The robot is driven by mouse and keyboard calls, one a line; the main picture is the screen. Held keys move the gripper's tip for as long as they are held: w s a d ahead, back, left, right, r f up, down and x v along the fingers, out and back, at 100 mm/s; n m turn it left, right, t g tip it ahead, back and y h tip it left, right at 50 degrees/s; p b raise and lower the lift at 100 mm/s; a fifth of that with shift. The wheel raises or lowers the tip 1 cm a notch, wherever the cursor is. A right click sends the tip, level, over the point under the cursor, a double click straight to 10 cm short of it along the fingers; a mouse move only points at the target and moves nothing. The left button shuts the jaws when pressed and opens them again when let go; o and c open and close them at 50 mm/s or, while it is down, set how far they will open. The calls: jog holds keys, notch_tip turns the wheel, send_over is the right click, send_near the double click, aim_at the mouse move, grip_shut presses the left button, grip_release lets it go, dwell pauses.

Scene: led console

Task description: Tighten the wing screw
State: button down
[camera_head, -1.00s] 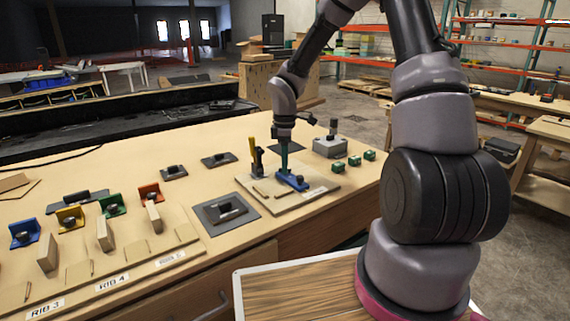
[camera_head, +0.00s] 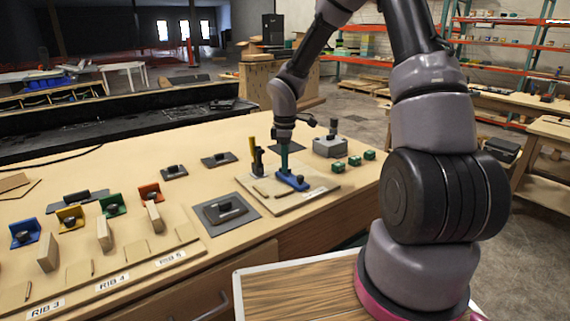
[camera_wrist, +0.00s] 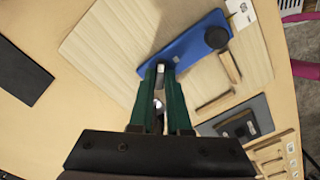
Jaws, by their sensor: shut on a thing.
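A blue clamp bar (camera_head: 290,181) lies on a pale wooden board (camera_head: 318,191) on the workbench. It also shows in the wrist view (camera_wrist: 188,46), with a round black knob (camera_wrist: 216,37) at its right end. My gripper (camera_head: 286,168) points straight down over the bar's far end. In the wrist view its green fingers (camera_wrist: 160,74) are shut on a small light grey piece (camera_wrist: 159,69) at the bar's left end, which I take to be the wing screw. The fingers hide most of it, so its wing angle and depth cannot be told.
A yellow upright clamp (camera_head: 257,162) stands close to the left of my gripper. A grey box (camera_head: 330,147) and several green blocks (camera_head: 340,167) are to the right. A dark grey plate (camera_head: 224,213) with a black part lies nearer. Coloured brackets line the left side.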

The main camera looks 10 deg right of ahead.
jog(key=m, duration=0.5)
jog(key=shift+w+m, duration=0.1)
jog(key=shift+m, duration=2)
jog(key=c, duration=0.9)
grip_release()
jog(key=shift+o, duration=0.2)
notch_tip(320, 180, up, 11)
